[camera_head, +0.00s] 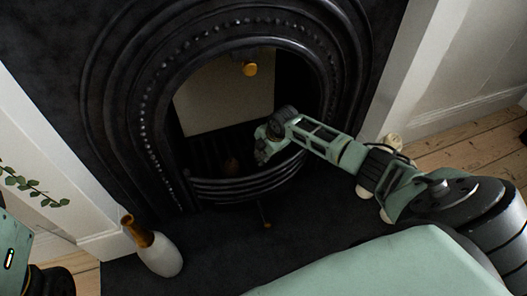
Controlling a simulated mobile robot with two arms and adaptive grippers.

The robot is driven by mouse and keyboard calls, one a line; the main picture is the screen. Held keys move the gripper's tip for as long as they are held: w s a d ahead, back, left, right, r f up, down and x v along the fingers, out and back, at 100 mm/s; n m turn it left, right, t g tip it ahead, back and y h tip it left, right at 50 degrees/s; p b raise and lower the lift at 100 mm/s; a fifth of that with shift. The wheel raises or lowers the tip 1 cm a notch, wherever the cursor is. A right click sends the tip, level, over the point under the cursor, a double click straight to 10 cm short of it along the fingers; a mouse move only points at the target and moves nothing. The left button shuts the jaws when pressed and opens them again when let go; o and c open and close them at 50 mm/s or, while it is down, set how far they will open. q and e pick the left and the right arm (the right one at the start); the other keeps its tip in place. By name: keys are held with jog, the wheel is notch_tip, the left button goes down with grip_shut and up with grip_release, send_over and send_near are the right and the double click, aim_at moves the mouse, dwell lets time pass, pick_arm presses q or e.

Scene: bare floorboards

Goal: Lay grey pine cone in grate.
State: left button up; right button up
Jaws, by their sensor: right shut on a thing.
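The grate (243,186) is a black, curved, barred front at the foot of the dark fireplace opening. My right gripper (263,151) reaches in from the right and is over the grate's right side. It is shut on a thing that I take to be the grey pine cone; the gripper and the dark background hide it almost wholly. My left gripper is out of view; only part of my left arm shows at the lower left.
A black arched surround (120,110) frames the opening. A white and brown bottle-shaped vase (158,254) stands on the dark hearth (215,262) at left. Pale rounded objects (392,142) are partly behind my right arm.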

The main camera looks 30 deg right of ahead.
jog(key=o, duration=1)
